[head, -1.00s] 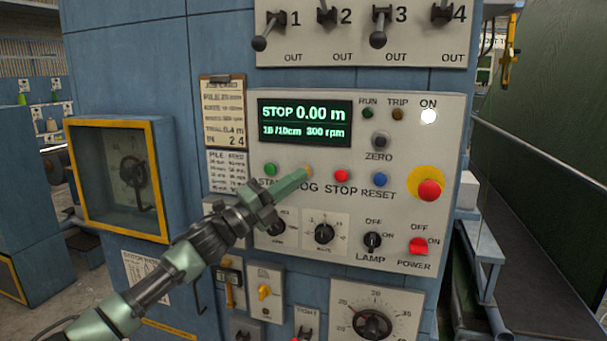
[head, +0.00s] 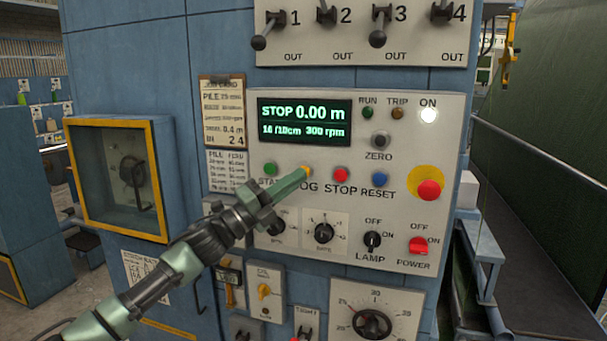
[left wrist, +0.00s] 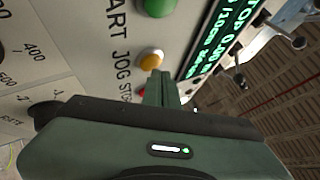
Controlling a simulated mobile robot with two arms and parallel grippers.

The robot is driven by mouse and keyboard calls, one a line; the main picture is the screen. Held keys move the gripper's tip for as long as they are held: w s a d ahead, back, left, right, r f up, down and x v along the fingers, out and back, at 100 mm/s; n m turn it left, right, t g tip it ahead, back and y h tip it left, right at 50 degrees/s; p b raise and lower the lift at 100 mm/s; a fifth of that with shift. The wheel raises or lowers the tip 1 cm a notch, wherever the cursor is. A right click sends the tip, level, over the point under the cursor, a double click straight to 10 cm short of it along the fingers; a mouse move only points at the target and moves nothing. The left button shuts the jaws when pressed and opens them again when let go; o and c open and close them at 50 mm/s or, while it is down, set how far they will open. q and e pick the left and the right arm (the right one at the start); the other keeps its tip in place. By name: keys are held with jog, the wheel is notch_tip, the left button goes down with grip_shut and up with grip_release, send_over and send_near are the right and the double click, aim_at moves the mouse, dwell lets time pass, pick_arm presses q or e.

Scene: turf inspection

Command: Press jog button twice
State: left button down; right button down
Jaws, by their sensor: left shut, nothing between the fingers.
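The jog button (head: 306,170) is a small yellow-orange button on the grey control panel, between the green start button (head: 270,168) and the red stop button (head: 340,174). My left gripper (head: 303,177) is shut and empty, its fingertips right by the jog button and covering part of it and of its label. In the left wrist view the jog button (left wrist: 151,59) shows lit-looking yellow just beyond the fingertips (left wrist: 162,75). Whether the tips touch it cannot be told. The display (head: 305,121) reads STOP 0.00 m. My right gripper is not in view.
The blue reset button (head: 380,179), a red emergency button (head: 429,190) on yellow, and the red power switch (head: 418,246) are to the right. Selector knobs (head: 324,232) sit below. Four levers stick out above the panel. A yellow-framed box (head: 118,178) projects at left.

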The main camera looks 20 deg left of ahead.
pick_arm(q)
jog(key=shift+s, duration=0.4)
jog(key=shift+s, duration=0.15)
jog(key=s+b, duration=0.1)
jog(key=s, duration=0.3)
jog(key=shift+s+a, duration=0.15)
jog(key=shift+s, duration=0.2)
dwell(2.3)
